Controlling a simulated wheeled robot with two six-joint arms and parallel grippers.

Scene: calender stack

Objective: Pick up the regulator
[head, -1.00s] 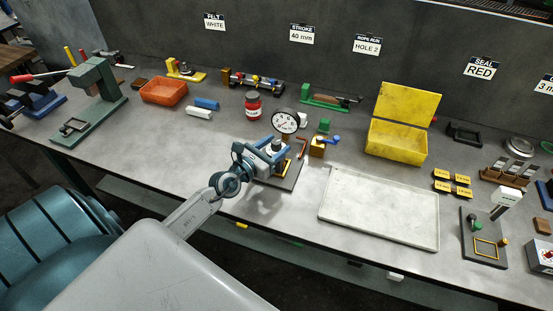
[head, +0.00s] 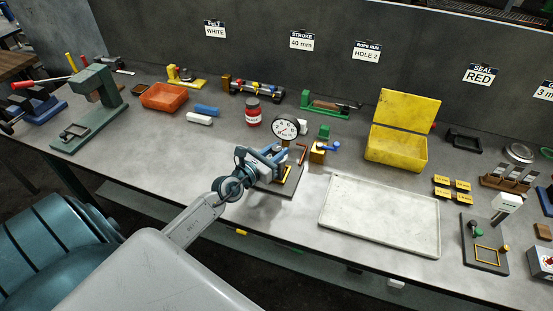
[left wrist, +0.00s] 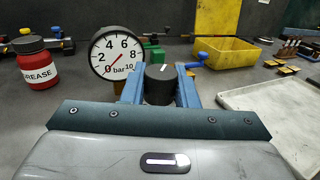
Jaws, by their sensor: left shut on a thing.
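The regulator shows as a dark round knob (left wrist: 159,84) with a white mark on top, beside a round white pressure gauge (head: 286,127) with a black rim. The gauge also shows in the left wrist view (left wrist: 115,54), just left of the knob. My left gripper (head: 276,156) reaches in over the dark base plate (head: 290,188). In the left wrist view its two blue fingers (left wrist: 160,88) are shut on the knob, one on each side. The regulator's lower body is hidden behind the gripper. My right gripper is not in view.
A brass block with a blue lever (head: 318,153) stands close to the right of the gauge. A red grease jar (head: 253,112) stands behind to the left. A pale empty tray (head: 380,212) lies to the right, with an open yellow box (head: 396,149) behind it.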

